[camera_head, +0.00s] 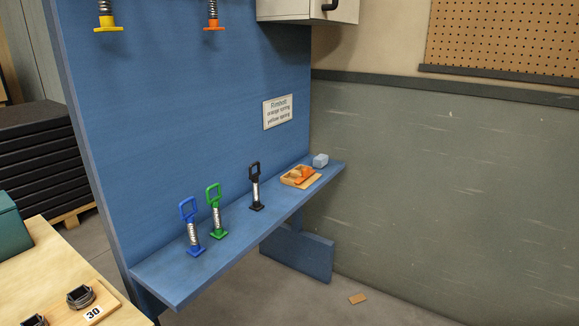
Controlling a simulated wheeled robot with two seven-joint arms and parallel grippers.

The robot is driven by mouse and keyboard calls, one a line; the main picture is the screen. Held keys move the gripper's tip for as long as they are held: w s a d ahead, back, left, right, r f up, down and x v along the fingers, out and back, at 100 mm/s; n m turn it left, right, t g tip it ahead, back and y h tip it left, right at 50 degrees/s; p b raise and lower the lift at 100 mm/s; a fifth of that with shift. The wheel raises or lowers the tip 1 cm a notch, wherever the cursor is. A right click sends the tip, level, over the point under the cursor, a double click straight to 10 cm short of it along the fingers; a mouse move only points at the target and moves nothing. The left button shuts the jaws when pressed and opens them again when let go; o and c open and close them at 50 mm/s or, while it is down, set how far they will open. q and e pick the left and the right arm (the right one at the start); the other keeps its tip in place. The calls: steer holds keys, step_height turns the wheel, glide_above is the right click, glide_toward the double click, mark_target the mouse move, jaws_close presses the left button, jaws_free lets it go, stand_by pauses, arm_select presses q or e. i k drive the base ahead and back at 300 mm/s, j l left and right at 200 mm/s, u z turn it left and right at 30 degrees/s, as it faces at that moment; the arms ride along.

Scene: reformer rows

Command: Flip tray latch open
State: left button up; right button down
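Neither of my grippers is in view. No latch can be made out for certain. A small wooden tray (313,183) with orange pieces (302,172) in or on it lies near the far right end of the blue shelf (165,283). At the lower left, a wooden board (104,304) marked "30" lies on a light wooden table and carries dark clamp-like parts (80,297). The bottom edge of the frame cuts the board off.
Blue (190,227), green (215,212) and black (255,187) spring handles stand on the shelf. A grey block (320,160) is beside the tray. Yellow (107,24) and orange (213,24) spring pieces hang above. A teal box (14,225) stands on the table (55,262).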

mark_target(306, 172)
steer(key=i+l+u, duration=0.15)
steer(key=u, duration=0.25)
steer(key=i+l+u, duration=0.4)
steer(key=k+j, duration=0.05)
steer(key=j, duration=0.05)
